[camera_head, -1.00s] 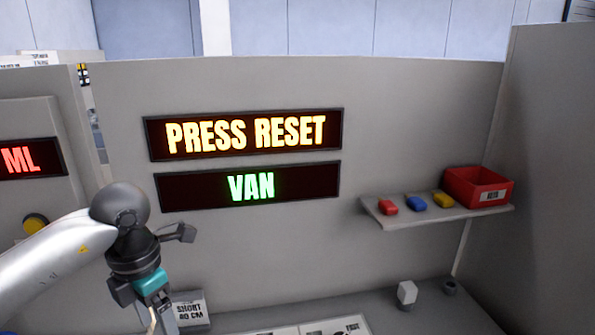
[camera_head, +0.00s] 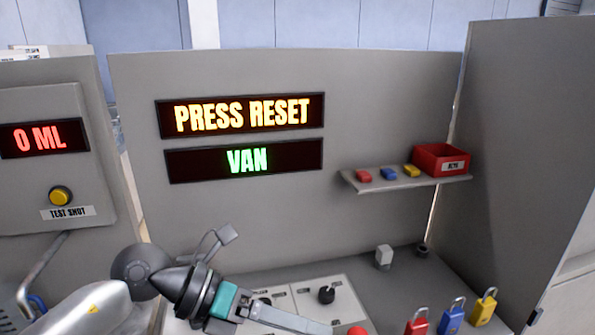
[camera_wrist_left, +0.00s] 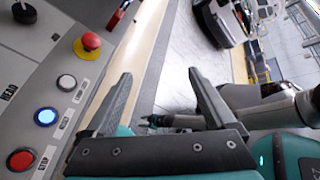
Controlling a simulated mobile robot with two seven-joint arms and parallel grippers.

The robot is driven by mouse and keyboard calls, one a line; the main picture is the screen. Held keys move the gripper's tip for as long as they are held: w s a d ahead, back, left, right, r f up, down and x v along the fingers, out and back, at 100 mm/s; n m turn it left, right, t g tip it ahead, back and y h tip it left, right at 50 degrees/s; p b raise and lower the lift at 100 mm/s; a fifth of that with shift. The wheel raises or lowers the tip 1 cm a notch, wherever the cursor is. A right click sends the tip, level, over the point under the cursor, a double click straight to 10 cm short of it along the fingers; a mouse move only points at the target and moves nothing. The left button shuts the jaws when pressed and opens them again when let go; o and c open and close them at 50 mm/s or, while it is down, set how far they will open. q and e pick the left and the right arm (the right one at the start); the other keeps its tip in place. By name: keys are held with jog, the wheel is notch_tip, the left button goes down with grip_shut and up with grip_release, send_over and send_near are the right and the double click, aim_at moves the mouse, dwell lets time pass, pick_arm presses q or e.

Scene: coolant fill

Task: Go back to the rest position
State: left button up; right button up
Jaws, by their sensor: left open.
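My left gripper (camera_head: 325,327) is low in the middle of the head view, over the control panel (camera_head: 341,290). In the left wrist view, the two fingers of my left gripper (camera_wrist_left: 160,85) stand wide apart with nothing between them. Left of them in that view, the panel carries a red stop knob on yellow (camera_wrist_left: 90,41), a white button (camera_wrist_left: 66,82), a lit blue button (camera_wrist_left: 46,117) and a red button (camera_wrist_left: 20,159). An arm that looks like my right one crosses behind the fingers; its dark end (camera_wrist_left: 165,121) is too small to read.
The upper display (camera_head: 241,115) reads PRESS RESET and the lower display (camera_head: 244,161) reads VAN. A shelf (camera_head: 410,184) holds coloured blocks and a red bin (camera_head: 441,159). Red, blue and yellow padlocks (camera_head: 452,317) stand at the lower right. A yellow button (camera_head: 60,196) is at left.

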pick_arm(q)
jog(key=w+d+r+n+t+h, duration=0.1)
jog(key=w+r+n+t+h, duration=0.2)
jog(key=r+n+t+h, duration=0.65)
jog(key=w+a+r+n+t+y, duration=0.1)
jog(key=w+a+n+t+y, duration=0.5)
jog(key=n+t+y, duration=0.8)
jog(key=s+a+f+n+g+y, duration=0.3)
jog(key=a+f+n+g+y, duration=0.5)
jog(key=a+f+n, duration=0.45)
jog(key=s+d+f+n+g, duration=0.2)
jog(key=s+f+n+g, duration=0.3)
jog(key=s+f+g, duration=1.15)
jog(key=s+f+t+b, duration=0.2)
jog(key=s+f, duration=0.1)
jog(key=f, duration=1)
jog(key=s+f+t+b, duration=0.1)
jog(key=s+f+b, duration=0.1)
jog(key=f, duration=1.1)
jog(key=s+a+f+g+b, duration=0.1)
jog(key=s+a+f+b, duration=0.2)
jog(key=s+f, duration=1.3)
notch_tip(320, 180, down, 4)
jog(key=shift+s+r+b, duration=0.1)
jog(key=shift+s+b, duration=0.1)
jog(key=shift+b, duration=0.3)
pick_arm(e)
notch_tip(320, 180, down, 8)
jog(key=s, duration=0.1)
jog(key=shift+s, duration=0.3)
